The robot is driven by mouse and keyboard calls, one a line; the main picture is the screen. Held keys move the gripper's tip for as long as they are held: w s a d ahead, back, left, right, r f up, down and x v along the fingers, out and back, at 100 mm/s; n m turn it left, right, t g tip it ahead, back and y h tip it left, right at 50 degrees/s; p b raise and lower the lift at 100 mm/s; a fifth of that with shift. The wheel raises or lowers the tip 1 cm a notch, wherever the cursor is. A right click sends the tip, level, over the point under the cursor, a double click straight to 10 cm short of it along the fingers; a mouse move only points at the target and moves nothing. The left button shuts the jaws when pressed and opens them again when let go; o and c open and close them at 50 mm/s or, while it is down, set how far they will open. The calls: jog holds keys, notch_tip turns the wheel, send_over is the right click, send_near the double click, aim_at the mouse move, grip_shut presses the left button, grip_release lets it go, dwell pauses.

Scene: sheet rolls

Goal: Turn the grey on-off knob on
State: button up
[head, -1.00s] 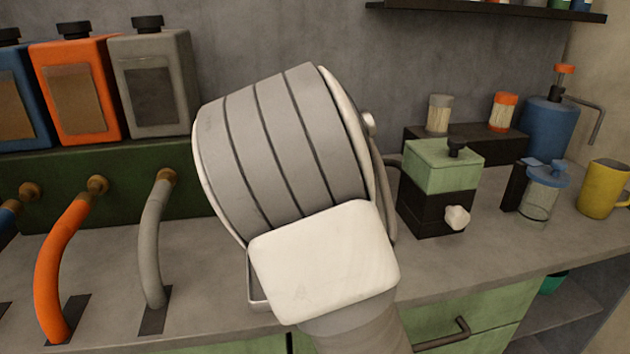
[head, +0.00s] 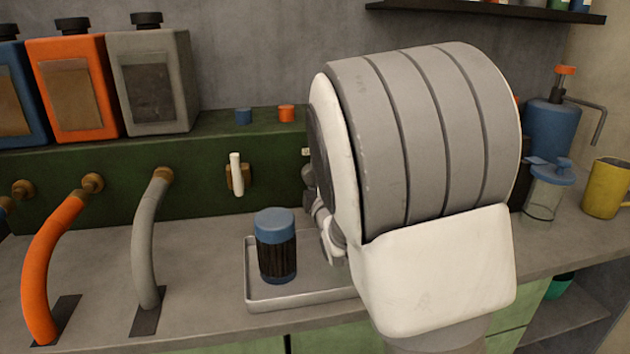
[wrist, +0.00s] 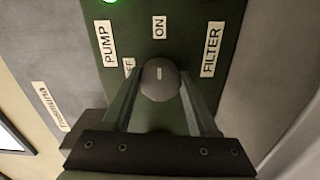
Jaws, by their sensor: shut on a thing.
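The grey knob (wrist: 160,82) is round and sits on a dark green panel (wrist: 182,45) in the wrist view. My gripper (wrist: 159,92) is shut on it, with one finger at each side. A short pale mark on the knob's face points toward the ON label (wrist: 159,27). The OFF label (wrist: 129,67) lies to its left, partly covered by a finger. A green light (wrist: 110,2) glows by the PUMP label (wrist: 109,43). In the head view my arm hides the knob and the fingertips.
A FILTER label (wrist: 212,49) is right of the knob. A blue-lidded jar (head: 276,245) stands in a metal tray (head: 300,299) left of my arm. Orange (head: 56,262) and grey hoses (head: 147,240) are farther left. A yellow mug (head: 605,190) stands at far right.

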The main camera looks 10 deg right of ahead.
jog(key=shift+m, duration=0.3)
jog(key=shift+r, duration=0.1)
jog(key=o, duration=1.4)
jog(key=shift+c, duration=0.2)
jog(key=shift+s, duration=0.2)
